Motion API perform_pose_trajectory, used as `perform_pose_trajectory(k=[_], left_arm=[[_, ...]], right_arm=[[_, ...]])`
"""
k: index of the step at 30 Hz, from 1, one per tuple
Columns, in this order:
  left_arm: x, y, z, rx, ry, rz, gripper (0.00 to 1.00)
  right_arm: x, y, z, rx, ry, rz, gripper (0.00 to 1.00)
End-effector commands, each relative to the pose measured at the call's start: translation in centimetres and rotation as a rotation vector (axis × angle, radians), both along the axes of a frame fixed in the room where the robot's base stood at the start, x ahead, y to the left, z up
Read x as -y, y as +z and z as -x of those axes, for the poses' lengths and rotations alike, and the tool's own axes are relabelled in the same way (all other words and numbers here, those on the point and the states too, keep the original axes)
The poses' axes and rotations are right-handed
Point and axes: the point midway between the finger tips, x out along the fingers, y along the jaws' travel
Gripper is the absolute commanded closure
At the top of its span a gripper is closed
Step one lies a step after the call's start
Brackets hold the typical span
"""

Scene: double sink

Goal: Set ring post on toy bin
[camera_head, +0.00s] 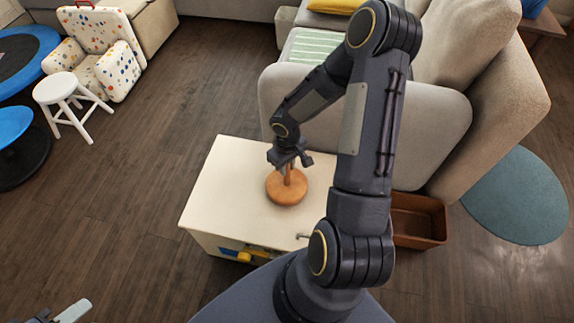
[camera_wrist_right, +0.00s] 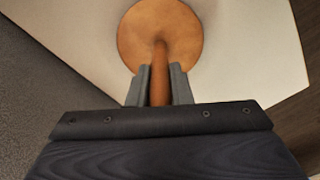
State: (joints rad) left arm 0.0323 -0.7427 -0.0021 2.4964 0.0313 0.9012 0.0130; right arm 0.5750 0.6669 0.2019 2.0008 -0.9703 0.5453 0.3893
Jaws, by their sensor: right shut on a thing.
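The ring post, an orange-brown wooden disc base (camera_head: 287,188) with an upright peg, is over the cream top of the toy bin (camera_head: 232,178) in the head view. My right gripper (camera_head: 289,160) is shut on its peg from above. In the right wrist view the ring post (camera_wrist_right: 160,42) shows its round base, with the peg between the two fingers of the right gripper (camera_wrist_right: 160,88). The base appears upright and at or very near the bin top; I cannot tell whether it touches. My left gripper (camera_head: 66,314) shows only partly at the bottom left edge.
A grey sofa (camera_head: 440,120) stands right behind the bin. A brown open box (camera_head: 418,220) is on the floor to the right. A white stool (camera_head: 62,92) and a spotted chair (camera_head: 100,50) stand far left. Wooden floor left of the bin is clear.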

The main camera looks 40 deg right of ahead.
Motion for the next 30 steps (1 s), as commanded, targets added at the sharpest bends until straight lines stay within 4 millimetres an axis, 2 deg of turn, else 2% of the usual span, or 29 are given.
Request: perform_pose_trajectory(k=[1,2,6,14,18,20,30], left_arm=[[0.0,-0.4,0.0,0.000,0.000,0.000,0.64],[0.0,-0.2,0.0,0.000,0.000,0.000,0.64],[0.0,-0.1,0.0,0.000,0.000,0.000,0.64],[0.0,-0.1,0.0,0.000,0.000,0.000,0.64],[0.0,0.5,0.0,0.000,0.000,0.000,0.64],[0.0,0.9,0.0,0.000,0.000,0.000,0.64],[0.0,3.1,0.0,0.000,0.000,0.000,0.64]], right_arm=[[0.0,-0.3,0.0,0.001,0.000,0.000,1.00],[0.0,-0.2,0.0,0.000,0.000,0.000,0.77],[0.0,-0.1,0.0,0.000,0.000,0.000,0.59],[0.0,-0.1,0.0,0.000,0.000,0.000,0.59],[0.0,0.9,-0.1,0.002,0.000,0.001,0.59],[0.0,1.8,-0.1,0.004,0.000,0.002,0.59],[0.0,9.1,-0.1,0.004,0.000,0.002,0.59]])
